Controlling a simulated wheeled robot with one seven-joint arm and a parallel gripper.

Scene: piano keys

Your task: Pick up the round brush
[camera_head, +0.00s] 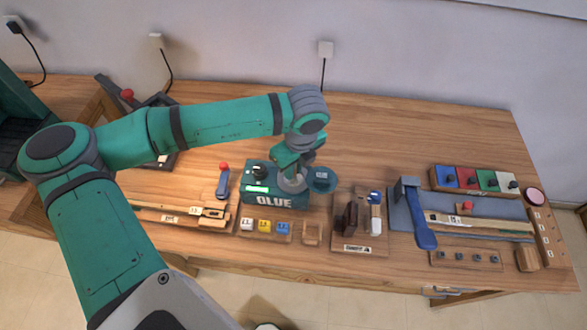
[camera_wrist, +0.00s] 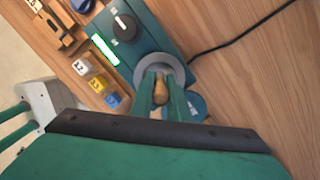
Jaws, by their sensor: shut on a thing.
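My gripper (camera_head: 291,172) points down over the teal glue box (camera_head: 275,201). In the wrist view its green fingers (camera_wrist: 161,96) are shut on a brown wooden handle (camera_wrist: 160,90), which appears to be the round brush. The handle stands inside the grey ring of the glue pot (camera_wrist: 142,69); I cannot tell whether its lower end is still down in the pot. The bristles are hidden, and in the head view my gripper covers the brush.
A round teal lid (camera_head: 321,180) lies right of the pot. A black knob (camera_head: 259,172) stands on the box's left. White, yellow and blue blocks (camera_head: 264,226) sit in front. A holder with brown and white tools (camera_head: 358,222) and a blue-handled tool (camera_head: 424,232) are to the right.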

